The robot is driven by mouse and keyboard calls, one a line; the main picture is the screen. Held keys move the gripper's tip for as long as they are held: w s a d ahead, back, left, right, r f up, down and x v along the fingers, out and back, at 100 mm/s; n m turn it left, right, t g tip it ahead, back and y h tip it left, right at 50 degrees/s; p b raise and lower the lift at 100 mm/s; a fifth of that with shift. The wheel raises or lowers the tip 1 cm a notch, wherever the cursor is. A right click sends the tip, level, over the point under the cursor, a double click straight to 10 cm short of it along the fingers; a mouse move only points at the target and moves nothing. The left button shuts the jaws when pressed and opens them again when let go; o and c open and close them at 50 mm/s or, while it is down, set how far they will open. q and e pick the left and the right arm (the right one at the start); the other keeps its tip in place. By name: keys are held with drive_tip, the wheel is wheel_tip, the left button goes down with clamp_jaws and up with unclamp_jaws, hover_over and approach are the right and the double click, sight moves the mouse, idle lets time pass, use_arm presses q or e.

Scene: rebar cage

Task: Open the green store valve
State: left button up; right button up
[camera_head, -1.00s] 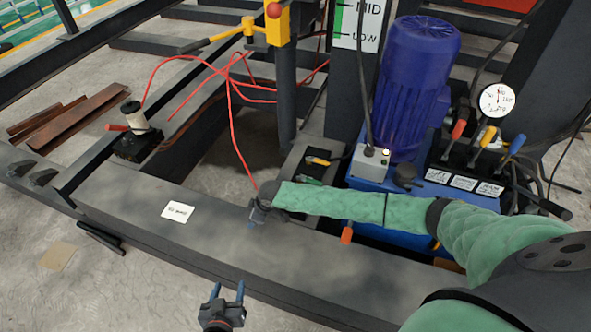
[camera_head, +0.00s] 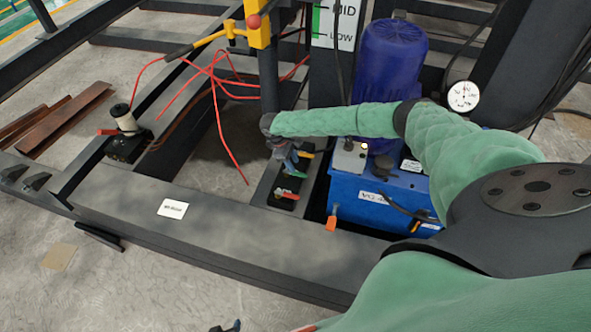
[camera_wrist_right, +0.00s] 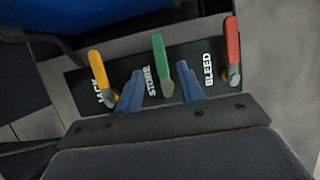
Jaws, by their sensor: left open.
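The green store valve lever (camera_wrist_right: 163,65) is in the middle of a row on a dark plate, beside the label STORE in the right wrist view. It stands roughly parallel to its neighbours. In the head view its green handle (camera_head: 301,174) is partly hidden by my gripper. My right gripper (camera_wrist_right: 159,68) is open, its two blue fingers on either side of the green lever with gaps showing; it also shows in the head view (camera_head: 289,160). My left gripper (camera_head: 228,327) is open, and only a small part shows at the bottom edge of the head view.
The yellow JACK lever (camera_wrist_right: 99,76) and red BLEED lever (camera_wrist_right: 232,52) stand close on either side. A blue pump unit (camera_head: 372,195) with a motor (camera_head: 392,70) is just right. A yellow-handled post (camera_head: 259,30) stands behind. Red cords (camera_head: 222,120) hang to the left.

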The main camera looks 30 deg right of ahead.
sight(299, 174)
drive_tip(key=shift+x, duration=2.35)
clamp_jaws()
